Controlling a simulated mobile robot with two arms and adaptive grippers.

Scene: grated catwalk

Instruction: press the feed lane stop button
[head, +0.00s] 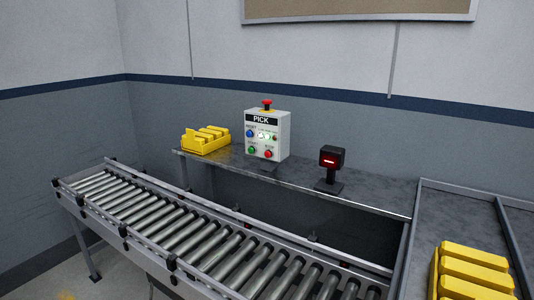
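A pale grey control box (283,138) headed "PICK" stands upright on the dark shelf behind the roller conveyor. On its front are a blue button (249,133), a green button (252,150), a red button (268,154) and small bright lights (263,135). A red mushroom button (267,103) sits on top of the box. The small labels are too blurred to read surely, so I cannot tell by label which one is the feed lane stop. Neither of my grippers is in view, and nothing covers the box front.
The roller conveyor (180,236) runs across the front, below the shelf (221,160). A yellow bin (206,140) stands left of the box. A black scanner (331,166) with a red display stands to its right. More yellow bins (470,272) are at lower right. The rollers are empty.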

